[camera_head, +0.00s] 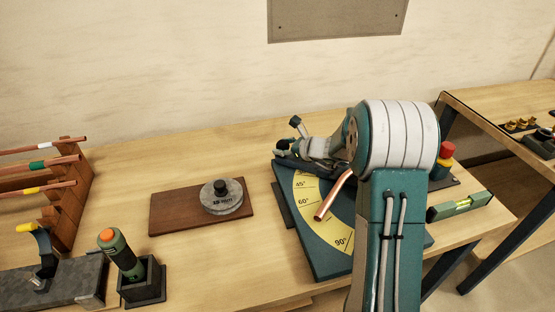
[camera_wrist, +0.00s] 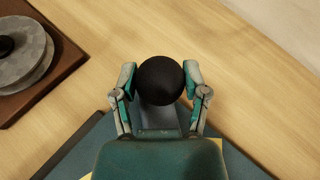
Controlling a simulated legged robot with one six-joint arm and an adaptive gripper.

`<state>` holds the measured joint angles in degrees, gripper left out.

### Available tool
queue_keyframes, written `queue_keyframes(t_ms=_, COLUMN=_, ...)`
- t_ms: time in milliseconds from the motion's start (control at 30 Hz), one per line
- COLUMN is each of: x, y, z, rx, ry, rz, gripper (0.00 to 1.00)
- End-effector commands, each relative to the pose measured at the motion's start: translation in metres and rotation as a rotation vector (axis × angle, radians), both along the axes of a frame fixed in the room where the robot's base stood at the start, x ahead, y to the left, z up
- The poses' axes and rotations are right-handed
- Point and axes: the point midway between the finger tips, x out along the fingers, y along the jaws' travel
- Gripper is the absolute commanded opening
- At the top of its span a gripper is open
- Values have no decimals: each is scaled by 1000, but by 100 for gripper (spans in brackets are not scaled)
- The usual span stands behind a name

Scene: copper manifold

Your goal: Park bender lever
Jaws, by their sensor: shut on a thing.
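The bender (camera_head: 297,235) is a teal plate on the wooden bench with a yellow angle scale (camera_head: 304,205) marked 45°, 60° and 90°. A bent copper tube (camera_head: 328,203) rises over the scale. My gripper (camera_wrist: 160,73) is shut on the lever's round black knob (camera_wrist: 161,86), with one finger on each side. In the head view my gripper (camera_head: 286,157) is at the back left edge of the bender. My arm hides the bender's right part and most of the lever.
A brown board (camera_head: 172,212) with a round grey die (camera_head: 222,197) lies left of the bender. A green-handled tool (camera_head: 121,255) stands in a black holder at front left. Copper tubes rest on a wooden rack (camera_head: 74,200). A level (camera_head: 460,206) lies at right.

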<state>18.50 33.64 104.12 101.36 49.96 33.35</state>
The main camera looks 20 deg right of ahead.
Motion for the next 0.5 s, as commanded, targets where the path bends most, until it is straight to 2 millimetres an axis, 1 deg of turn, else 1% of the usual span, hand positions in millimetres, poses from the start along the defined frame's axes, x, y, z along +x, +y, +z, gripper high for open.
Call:
queue_keyframes(t_ms=100, x=16, y=-12, z=-1, rx=1, ry=2, rz=-68, gripper=0)
queue_keyframes(t_ms=200, x=26, y=-22, z=-1, rx=1, ry=2, rz=-116, gripper=0)
queue_keyframes(t_ms=333, x=35, y=-31, z=-2, rx=1, ry=3, rz=-160, gripper=0)
queue_keyframes(t_ms=500, x=40, y=-37, z=-2, rx=0, ry=2, rz=-189, gripper=0)
